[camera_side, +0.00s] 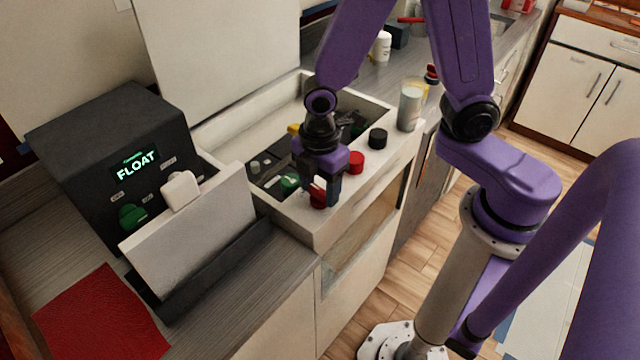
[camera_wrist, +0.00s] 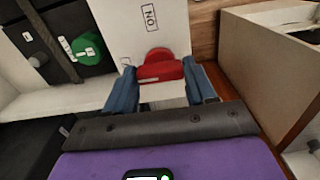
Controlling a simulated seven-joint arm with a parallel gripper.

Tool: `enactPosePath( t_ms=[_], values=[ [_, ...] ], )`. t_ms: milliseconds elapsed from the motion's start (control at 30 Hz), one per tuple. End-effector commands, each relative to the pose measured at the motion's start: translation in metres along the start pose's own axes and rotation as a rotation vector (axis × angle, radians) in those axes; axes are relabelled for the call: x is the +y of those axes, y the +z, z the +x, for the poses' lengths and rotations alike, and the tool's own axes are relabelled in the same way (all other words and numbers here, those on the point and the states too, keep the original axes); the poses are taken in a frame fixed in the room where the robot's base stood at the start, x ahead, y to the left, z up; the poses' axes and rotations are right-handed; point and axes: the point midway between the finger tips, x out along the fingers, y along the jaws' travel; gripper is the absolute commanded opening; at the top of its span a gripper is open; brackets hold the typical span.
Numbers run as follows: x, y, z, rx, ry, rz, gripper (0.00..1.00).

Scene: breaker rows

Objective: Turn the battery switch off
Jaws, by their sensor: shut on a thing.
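A red rotary knob (camera_side: 317,198) sits on the white front ledge of the counter unit, at its near left end. My gripper (camera_side: 322,188) points down over it with a finger on either side. In the wrist view the red knob (camera_wrist: 160,67) is between my two blue-grey fingers (camera_wrist: 160,84), which are shut on it. A label reading ON, upside down in this view, is printed on the white surface beyond the knob. Which knob is the battery switch cannot be read in these views.
Another red knob (camera_side: 356,161) and a black knob (camera_side: 378,138) stand farther along the ledge. A green knob (camera_side: 290,182) is in the open compartment behind. A black box (camera_side: 100,150) showing FLOAT stands left, behind a tilted white panel (camera_side: 200,235). A glass (camera_side: 411,104) stands right.

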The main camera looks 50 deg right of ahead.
Motion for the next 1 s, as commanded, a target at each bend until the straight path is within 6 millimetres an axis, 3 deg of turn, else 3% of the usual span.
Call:
enactPosePath(
  t_ms=[567,600,667,1000],
  values=[
    [0.0012,-0.0024,-0.0011,0.006,0.006,-0.040,0.25],
    [0.0012,-0.0024,-0.0011,0.006,0.006,-0.040,0.58],
    [0.0012,-0.0023,-0.0011,0.006,0.006,-0.039,0.78],
    [0.0004,-0.0009,-0.0014,0.002,0.002,-0.036,0.81]
  ],
)
